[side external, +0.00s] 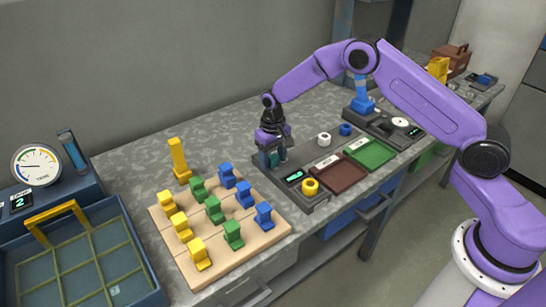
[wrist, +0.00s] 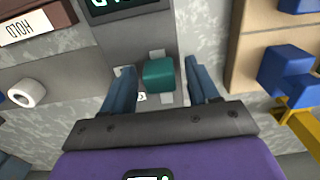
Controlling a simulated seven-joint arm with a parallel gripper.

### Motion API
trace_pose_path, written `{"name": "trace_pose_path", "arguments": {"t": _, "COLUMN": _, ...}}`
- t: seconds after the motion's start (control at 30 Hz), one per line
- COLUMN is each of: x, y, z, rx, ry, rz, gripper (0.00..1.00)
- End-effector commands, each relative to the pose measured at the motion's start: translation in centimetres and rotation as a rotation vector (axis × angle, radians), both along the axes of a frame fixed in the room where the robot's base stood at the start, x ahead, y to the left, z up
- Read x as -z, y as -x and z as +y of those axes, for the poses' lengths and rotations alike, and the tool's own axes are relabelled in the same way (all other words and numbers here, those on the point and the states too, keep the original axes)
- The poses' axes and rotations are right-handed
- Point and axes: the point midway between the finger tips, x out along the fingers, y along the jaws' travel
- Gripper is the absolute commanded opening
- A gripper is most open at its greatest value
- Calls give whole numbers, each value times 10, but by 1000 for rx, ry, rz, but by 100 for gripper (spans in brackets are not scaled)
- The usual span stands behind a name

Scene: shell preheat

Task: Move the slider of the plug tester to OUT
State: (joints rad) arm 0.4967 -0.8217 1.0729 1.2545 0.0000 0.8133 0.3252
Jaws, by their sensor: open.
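The plug tester (side external: 318,201) is a dark grey panel with a small lit display (side external: 293,176), beside the wooden plug board. Its slider appears as a teal block (wrist: 158,75) in a pale slot in the wrist view. My gripper (wrist: 160,67) is open, with one blue finger on each side of the slider and a visible gap to each. In the side view my gripper (side external: 272,160) points down at the tester's left end and mostly hides the slider. A small white label (wrist: 141,97) by the slider is partly covered and unreadable.
The wooden board (side external: 266,242) with yellow, green and blue plugs is close beside my gripper. A blue compartment crate (side external: 150,291) stands at left.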

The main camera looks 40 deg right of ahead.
Motion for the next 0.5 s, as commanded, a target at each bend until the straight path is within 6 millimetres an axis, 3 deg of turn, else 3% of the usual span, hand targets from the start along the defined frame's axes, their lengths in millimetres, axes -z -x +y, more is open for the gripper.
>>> {"name": "trace_pose_path", "arguments": {"t": 0.1, "x": 0, "y": 0, "z": 0, "rx": 0, "ry": 0, "rz": 0, "gripper": 56}}
{"name": "trace_pose_path", "arguments": {"t": 0.27, "x": 0, "y": 0, "z": 0, "rx": 0, "ry": 0, "rz": 0, "gripper": 4}}
{"name": "trace_pose_path", "arguments": {"t": 0.3, "x": 0, "y": 0, "z": 0, "rx": 0, "ry": 0, "rz": 1, "gripper": 0}}
{"name": "trace_pose_path", "arguments": {"t": 0.5, "x": 0, "y": -6, "z": 1, "rx": 0, "ry": 0, "rz": 1, "gripper": 0}}
